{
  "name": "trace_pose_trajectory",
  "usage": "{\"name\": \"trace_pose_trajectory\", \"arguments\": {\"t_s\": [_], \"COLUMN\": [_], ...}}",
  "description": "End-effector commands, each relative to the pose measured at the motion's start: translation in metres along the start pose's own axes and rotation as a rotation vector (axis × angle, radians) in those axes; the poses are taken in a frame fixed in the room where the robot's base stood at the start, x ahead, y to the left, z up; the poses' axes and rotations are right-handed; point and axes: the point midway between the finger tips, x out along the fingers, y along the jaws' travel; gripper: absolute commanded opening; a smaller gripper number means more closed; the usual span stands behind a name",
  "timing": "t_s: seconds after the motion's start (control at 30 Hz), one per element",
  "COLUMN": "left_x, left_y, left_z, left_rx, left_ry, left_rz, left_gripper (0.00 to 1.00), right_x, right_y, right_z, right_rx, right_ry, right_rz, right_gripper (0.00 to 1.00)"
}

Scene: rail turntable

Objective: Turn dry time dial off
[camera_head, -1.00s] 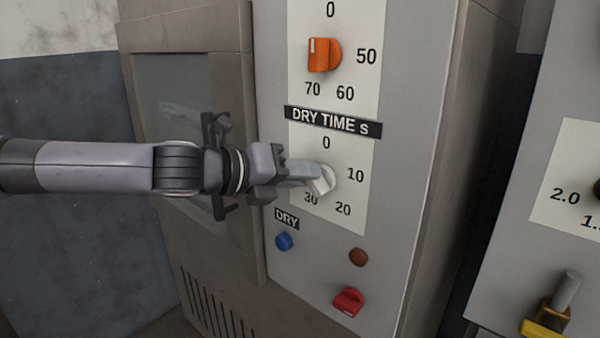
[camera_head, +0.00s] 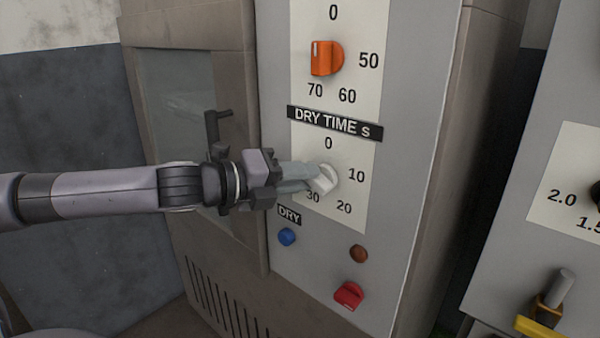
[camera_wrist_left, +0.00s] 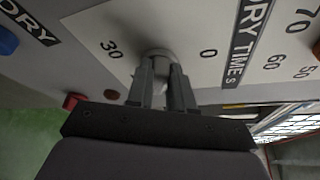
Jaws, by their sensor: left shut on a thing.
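The dry time dial (camera_head: 327,180) is a white knob on the grey panel, under the black "DRY TIME s" label (camera_head: 334,122). Numbers 0, 10, 20 and 30 ring it. My left gripper (camera_head: 312,178) reaches in from the left and is shut on the knob. In the left wrist view, the two fingers of the left gripper (camera_wrist_left: 163,80) flank the dial (camera_wrist_left: 158,54), between the marks 30 and 0. The fingers partly hide the knob, and its exact setting is hard to read. My right gripper does not show.
An orange dial (camera_head: 327,58) sits above. Below are a blue button (camera_head: 287,237), a brown-red round light (camera_head: 358,253) and a red switch (camera_head: 349,295). A windowed door with a black handle (camera_head: 217,132) stands left. Another panel with a yellow part (camera_head: 541,328) stands right.

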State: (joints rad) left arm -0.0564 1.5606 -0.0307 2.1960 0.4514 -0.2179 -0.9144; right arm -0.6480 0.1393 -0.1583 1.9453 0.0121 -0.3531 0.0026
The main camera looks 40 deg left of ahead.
Motion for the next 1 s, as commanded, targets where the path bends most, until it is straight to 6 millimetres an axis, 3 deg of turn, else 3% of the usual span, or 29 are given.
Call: {"name": "trace_pose_trajectory", "arguments": {"t_s": [0.57, 1.0], "left_x": [0.000, 0.001], "left_y": [0.003, 0.012], "left_z": [0.000, -0.004], "left_rx": [-0.142, -0.490], "left_ry": [0.002, 0.000], "left_rz": [-0.057, -0.201], "left_gripper": [0.00, 0.00], "right_x": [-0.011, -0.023], "right_y": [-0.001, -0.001], "right_z": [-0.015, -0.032], "right_rx": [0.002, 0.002], "right_ry": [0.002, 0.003], "right_rz": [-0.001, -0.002], "right_gripper": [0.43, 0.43]}}
